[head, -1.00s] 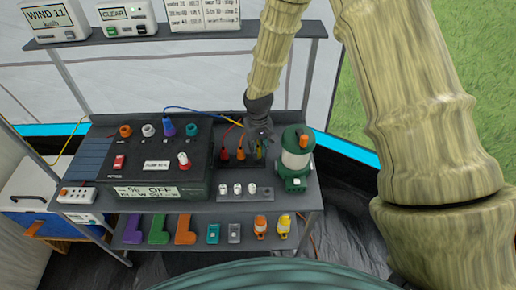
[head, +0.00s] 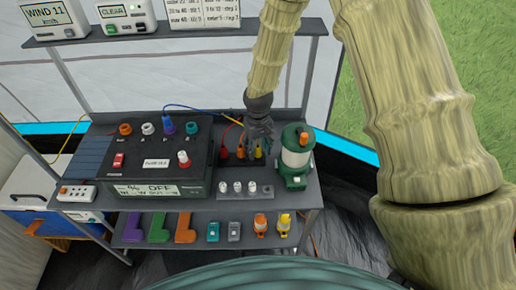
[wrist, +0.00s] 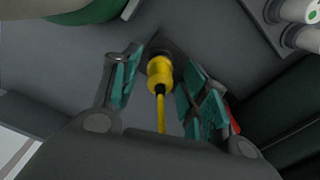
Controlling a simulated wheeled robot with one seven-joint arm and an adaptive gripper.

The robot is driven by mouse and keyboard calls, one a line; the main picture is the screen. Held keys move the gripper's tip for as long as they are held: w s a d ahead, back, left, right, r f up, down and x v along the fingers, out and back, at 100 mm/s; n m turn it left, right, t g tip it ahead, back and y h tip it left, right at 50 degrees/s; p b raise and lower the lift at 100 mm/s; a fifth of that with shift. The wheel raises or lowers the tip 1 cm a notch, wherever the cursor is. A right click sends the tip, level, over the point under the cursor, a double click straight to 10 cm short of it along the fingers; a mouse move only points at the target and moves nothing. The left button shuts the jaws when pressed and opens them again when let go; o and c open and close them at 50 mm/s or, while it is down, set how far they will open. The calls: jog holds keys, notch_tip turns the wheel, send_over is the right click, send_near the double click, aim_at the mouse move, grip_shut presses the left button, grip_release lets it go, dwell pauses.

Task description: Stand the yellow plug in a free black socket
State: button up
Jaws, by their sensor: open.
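The yellow plug (head: 259,153) stands upright at the right end of the row of black sockets on the bench. In the wrist view the yellow plug (wrist: 160,73) has its far end at a dark square socket (wrist: 176,48), and its yellow cable runs back toward my gripper. How deep it sits cannot be told. My gripper (head: 260,146) is right over the plug. In the wrist view my open gripper (wrist: 158,80) has a teal-padded finger on each side of the plug, with gaps showing.
A red plug (head: 224,153) and an orange plug (head: 241,153) stand just left. A green lantern (head: 295,160) is close on the right. A strip with white knobs (head: 238,195) lies in front, and a black control box (head: 150,170) stands farther left.

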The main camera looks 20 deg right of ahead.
notch_tip(320, 180, up, 12)
jog(key=shift+f, duration=0.15)
dwell(0.4)
jog(key=shift+f, duration=0.1)
